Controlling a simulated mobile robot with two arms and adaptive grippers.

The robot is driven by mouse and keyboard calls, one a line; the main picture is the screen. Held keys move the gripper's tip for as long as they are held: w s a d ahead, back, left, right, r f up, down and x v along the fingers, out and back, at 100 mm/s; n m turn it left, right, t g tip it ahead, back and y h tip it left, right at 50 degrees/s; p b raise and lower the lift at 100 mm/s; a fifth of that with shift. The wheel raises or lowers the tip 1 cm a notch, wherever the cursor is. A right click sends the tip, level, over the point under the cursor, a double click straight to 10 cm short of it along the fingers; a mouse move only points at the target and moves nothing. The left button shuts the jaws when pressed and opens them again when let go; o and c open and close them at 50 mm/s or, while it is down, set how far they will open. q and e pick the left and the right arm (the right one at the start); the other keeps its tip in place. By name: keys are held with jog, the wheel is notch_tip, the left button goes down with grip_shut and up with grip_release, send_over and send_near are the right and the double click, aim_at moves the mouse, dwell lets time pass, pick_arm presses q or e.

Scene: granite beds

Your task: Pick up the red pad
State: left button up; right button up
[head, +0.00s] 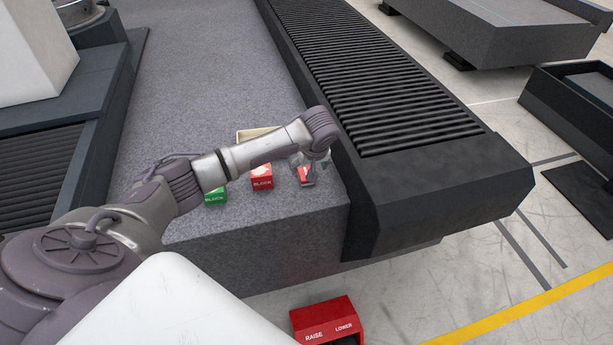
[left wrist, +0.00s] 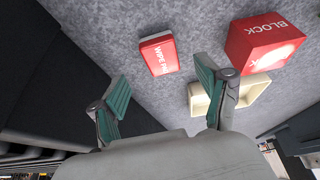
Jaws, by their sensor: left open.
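The red pad (left wrist: 160,55), marked WIPE PAD, lies flat on the grey granite bed in the left wrist view. In the head view the red pad (head: 306,176) shows partly behind my gripper, near the bed's front right corner. My left gripper (head: 309,163) is over the pad in the head view. In the left wrist view my left gripper (left wrist: 163,84) has its teal-padded fingers spread apart, with nothing between them. The pad appears just beyond the fingertips, not gripped. My right gripper is not in view.
A red block (head: 262,178) and a green block (head: 215,196) stand left of the pad. A cream tray (head: 246,133) sits behind the red block. A black ribbed conveyor (head: 385,95) borders the bed on the right. A red RAISE/LOWER box (head: 325,318) is in front.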

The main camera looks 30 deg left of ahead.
pick_arm(q)
jog(key=x, duration=0.5)
jog(key=shift+a+f, duration=0.1)
jog(key=shift+a, duration=0.05)
jog(key=c, duration=1)
